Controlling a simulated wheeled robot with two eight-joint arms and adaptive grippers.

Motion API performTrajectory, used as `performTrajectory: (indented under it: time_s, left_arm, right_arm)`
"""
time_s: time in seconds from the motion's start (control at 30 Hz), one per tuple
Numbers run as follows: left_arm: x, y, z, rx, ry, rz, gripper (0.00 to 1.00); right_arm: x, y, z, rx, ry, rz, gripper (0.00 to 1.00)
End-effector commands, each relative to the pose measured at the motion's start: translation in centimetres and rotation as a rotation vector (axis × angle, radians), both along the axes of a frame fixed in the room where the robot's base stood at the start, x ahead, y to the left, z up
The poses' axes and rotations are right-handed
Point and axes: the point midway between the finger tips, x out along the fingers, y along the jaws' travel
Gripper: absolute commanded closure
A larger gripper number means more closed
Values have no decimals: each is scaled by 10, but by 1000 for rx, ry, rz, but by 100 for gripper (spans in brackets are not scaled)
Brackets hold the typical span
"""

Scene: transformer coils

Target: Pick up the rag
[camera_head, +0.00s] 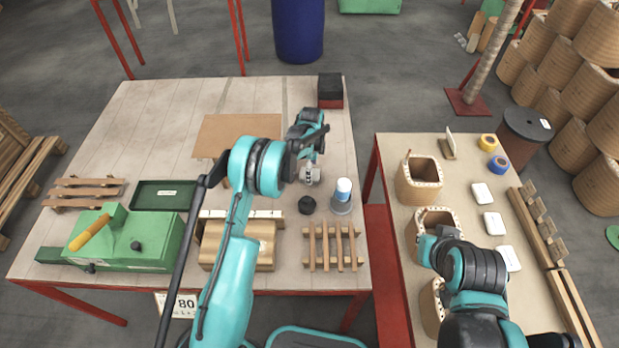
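I cannot make out a rag for certain in the head view. A flat brown sheet (235,133) lies on the left table (150,105), partly covered by my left arm; I cannot tell if it is cloth or board. My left gripper (311,177) points down over the table, right of the sheet and just behind a white-and-grey bottle (342,192) and a small black round object (307,205). Its fingers are too small to read. My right gripper (428,242) is low at the middle wooden coil form (433,220) on the right table; its fingertips are hidden.
White boxes (482,192) and tape rolls (488,142) lie on the right table (395,150). A gap separates the tables.

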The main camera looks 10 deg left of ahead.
Motion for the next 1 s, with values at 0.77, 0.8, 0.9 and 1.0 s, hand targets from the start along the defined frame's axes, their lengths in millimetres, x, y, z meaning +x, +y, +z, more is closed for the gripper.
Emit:
performTrajectory:
  time_s: [0.77,0.8,0.9,1.0]
  left_arm:
    - [0,0,-13,0,0,0,69]
    - [0,0,-12,0,0,0,69]
    - [0,0,-9,0,0,0,69]
    - [0,0,-2,0,0,1,69]
  right_arm:
    - [0,0,-3,0,0,0,100]
    - [0,0,-2,0,0,0,100]
    - [0,0,-2,0,0,0,100]
    - [0,0,0,0,0,0,100]
